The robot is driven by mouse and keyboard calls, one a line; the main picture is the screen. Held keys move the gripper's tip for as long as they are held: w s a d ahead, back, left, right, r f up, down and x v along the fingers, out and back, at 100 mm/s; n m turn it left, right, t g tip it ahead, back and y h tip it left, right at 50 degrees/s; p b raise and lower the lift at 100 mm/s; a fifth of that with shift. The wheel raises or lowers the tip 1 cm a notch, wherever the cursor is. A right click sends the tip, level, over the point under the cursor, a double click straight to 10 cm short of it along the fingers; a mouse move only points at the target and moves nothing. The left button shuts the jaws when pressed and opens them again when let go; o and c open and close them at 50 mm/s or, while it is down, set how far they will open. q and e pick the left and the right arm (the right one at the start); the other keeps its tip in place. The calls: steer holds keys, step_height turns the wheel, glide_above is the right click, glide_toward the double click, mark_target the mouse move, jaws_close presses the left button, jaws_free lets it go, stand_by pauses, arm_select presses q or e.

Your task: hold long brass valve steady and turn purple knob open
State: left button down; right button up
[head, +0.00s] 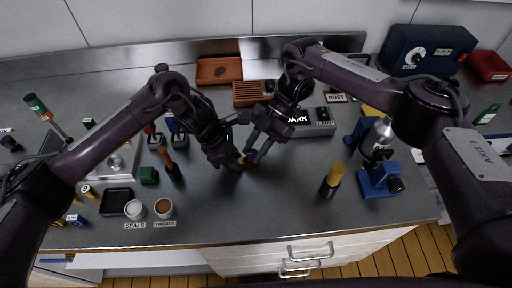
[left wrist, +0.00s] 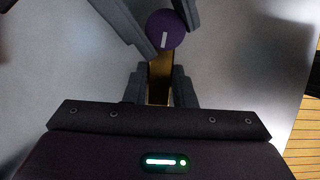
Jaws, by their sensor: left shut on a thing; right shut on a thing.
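The long brass valve (left wrist: 159,80) lies between the fingers of my left gripper (left wrist: 158,88), which is shut on its body. In the head view only a small yellowish bit of it (head: 242,160) shows between the grippers. The purple knob (left wrist: 166,30) sits at the valve's far end, round, with a white mark lying nearly along the valve's length. My right gripper (left wrist: 163,22) has a finger on each side of the knob and is shut on it. In the head view my left gripper (head: 237,165) and right gripper (head: 254,151) meet over the middle of the bench, largely hiding valve and knob.
A yellow-topped dark cylinder (head: 332,181) stands to the right, near blue clamp-like stands (head: 378,180). A box marked DARK (head: 315,125) lies behind the grippers. The bench's front middle is clear.

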arm_select(q)
steer(key=shift+d, duration=0.1)
arm_select(e)
steer(key=shift+s+a+f+n+g+h, duration=0.1)
steer(key=shift+s+a+n+g+h, duration=0.05)
steer(key=shift+n+g+h, duration=0.2)
arm_select(q)
steer(key=shift+w, duration=0.1)
arm_select(e)
steer(key=shift+n, duration=0.35)
steer(key=o, duration=1)
steer(key=shift+w, duration=0.2)
steer(key=shift+d, duration=0.2)
steer(key=shift+v, duration=6.1)
steer(key=shift+a, duration=0.15)
arm_select(q)
steer(key=c, duration=1.1)
jaws_free()
